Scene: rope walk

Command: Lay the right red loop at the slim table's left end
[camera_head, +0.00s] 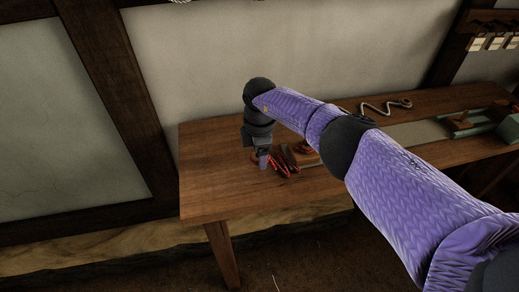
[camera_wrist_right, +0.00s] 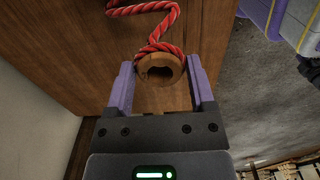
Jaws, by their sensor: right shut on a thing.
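The slim wooden table (camera_head: 225,195) stands against the wall, and its left end is bare. My right gripper (camera_head: 260,164) points down over the left part of the tabletop. In the right wrist view its purple fingers (camera_wrist_right: 162,95) are shut on a round wooden eye (camera_wrist_right: 176,62) at the end of the red rope loop (camera_wrist_right: 168,42). The red rope also lies bunched beside the gripper in the head view (camera_head: 285,163). I cannot tell whether the held eye touches the tabletop. My left gripper is not in view.
A pale rope (camera_head: 382,106) lies in a wavy line toward the table's back. A green device (camera_head: 470,122) stands farther right. A small reddish-brown piece (camera_head: 304,147) is right of the red rope. A wall rack (camera_head: 493,42) hangs at the upper right.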

